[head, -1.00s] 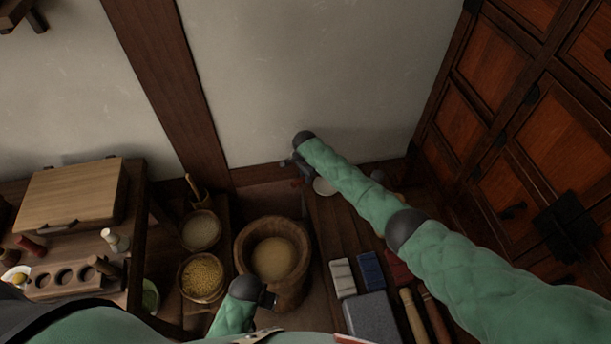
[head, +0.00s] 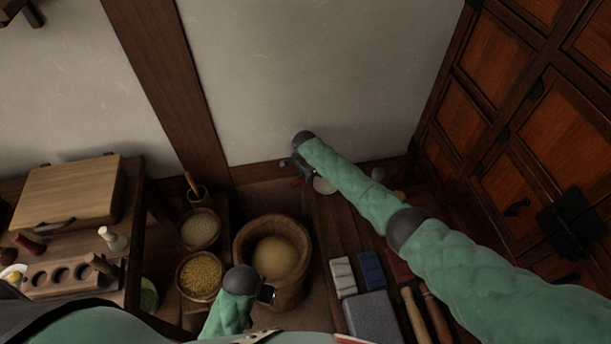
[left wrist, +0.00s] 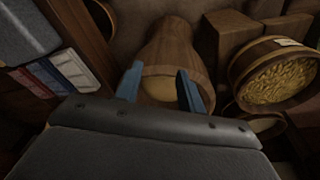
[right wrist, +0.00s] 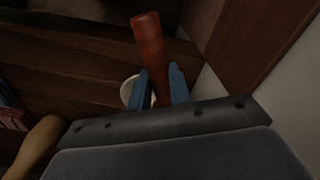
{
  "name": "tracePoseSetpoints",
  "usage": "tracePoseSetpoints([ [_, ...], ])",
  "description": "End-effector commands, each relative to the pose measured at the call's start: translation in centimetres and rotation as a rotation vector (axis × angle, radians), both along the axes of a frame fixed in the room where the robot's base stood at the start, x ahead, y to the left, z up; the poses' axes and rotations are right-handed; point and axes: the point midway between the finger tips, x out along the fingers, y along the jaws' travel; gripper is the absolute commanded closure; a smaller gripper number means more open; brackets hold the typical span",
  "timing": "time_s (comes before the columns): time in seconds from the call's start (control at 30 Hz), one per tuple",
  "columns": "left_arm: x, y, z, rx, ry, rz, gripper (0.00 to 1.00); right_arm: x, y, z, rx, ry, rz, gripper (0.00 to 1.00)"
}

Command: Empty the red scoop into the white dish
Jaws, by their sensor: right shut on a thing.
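The red scoop (right wrist: 149,45) is in my right gripper (right wrist: 160,85), which is shut on it; its handle stands out beyond the fingers in the right wrist view. In the head view only a small red part of the scoop (head: 296,183) shows beside my right gripper (head: 300,170); its bowl and contents are hidden. The white dish (head: 324,186) sits on the dark wooden bench, partly behind my right arm. It also shows in the right wrist view (right wrist: 127,93), partly hidden behind the fingers. My left gripper (left wrist: 158,86) is open and empty near the wooden tub.
The wooden tub (head: 244,247) holds pale meal. Baskets of grain (head: 201,276) stand left of it. Whetstone-like blocks (head: 342,277), a grey slab (head: 370,318) and wooden rods (head: 414,315) lie on the bench. A wall rises behind; a cabinet (head: 545,150) stands right.

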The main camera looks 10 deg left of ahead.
Motion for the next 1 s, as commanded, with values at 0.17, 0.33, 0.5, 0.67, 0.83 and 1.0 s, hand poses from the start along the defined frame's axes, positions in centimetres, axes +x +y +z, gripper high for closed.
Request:
tracePoseSetpoints([
  [0.17,0.0,0.0,1.0,-0.001,-0.002,0.0,0.61,0.0,0.0,-0.3,0.0,0.0,0.0,1.0],
  [0.33,-0.1,0.0,1.9,-0.003,-0.002,0.0,0.61,0.0,0.0,-0.5,0.0,0.0,0.0,1.0],
  [0.5,-0.2,0.0,2.9,-0.005,-0.003,0.001,0.61,0.0,0.0,-0.7,0.0,0.0,0.0,1.0],
  [0.67,-0.3,0.0,3.8,-0.006,-0.004,0.001,0.61,0.0,0.0,-0.9,0.0,0.0,0.0,1.0],
  [0.83,-0.4,0.0,4.7,-0.007,-0.005,0.001,0.61,0.0,0.0,-1.2,0.0,0.0,0.0,1.0],
  [1.0,-0.6,0.0,5.7,-0.008,-0.006,0.001,0.61,0.0,0.0,-1.4,0.0,0.0,0.0,1.0],
])
